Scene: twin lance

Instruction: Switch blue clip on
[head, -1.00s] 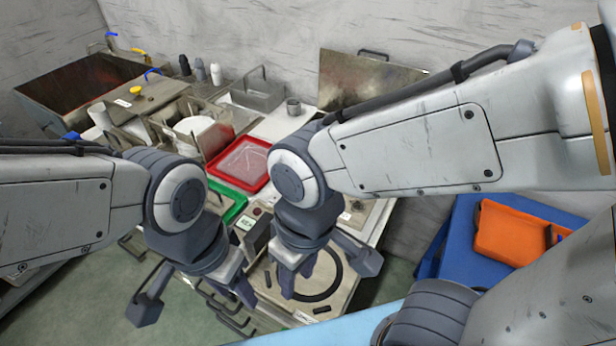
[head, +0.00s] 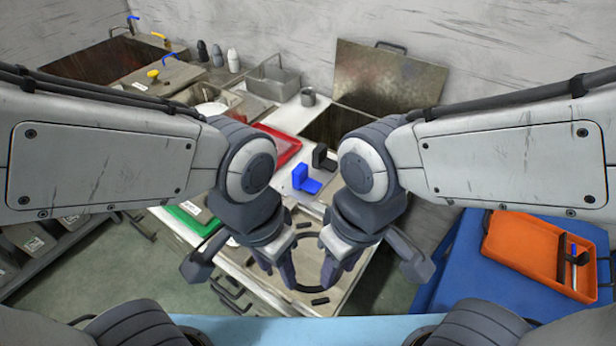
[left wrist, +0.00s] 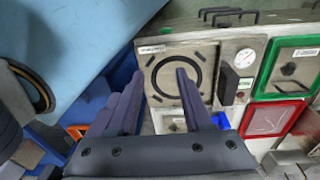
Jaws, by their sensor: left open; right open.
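A blue L-shaped clip (head: 307,180) stands on the light worktop in the middle of the head view, between my two forearms. A black clip of similar shape (head: 322,157) stands just behind it. A small patch of blue (left wrist: 221,121) shows beside the right finger in the left wrist view; I cannot tell for certain that it is the clip. My left gripper (head: 276,272) is open and empty, nearer to me than the blue clip; its two fingers also show in the left wrist view (left wrist: 160,84). My right gripper (head: 338,268) is open and empty beside it. Neither touches the clip.
A panel with a black ring (left wrist: 180,75) lies below the grippers. A red tray (head: 284,146) and a green tray (head: 192,218) are to the left. An orange tray (head: 525,245) sits on a blue surface at right. An open metal lid (head: 388,76) stands behind.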

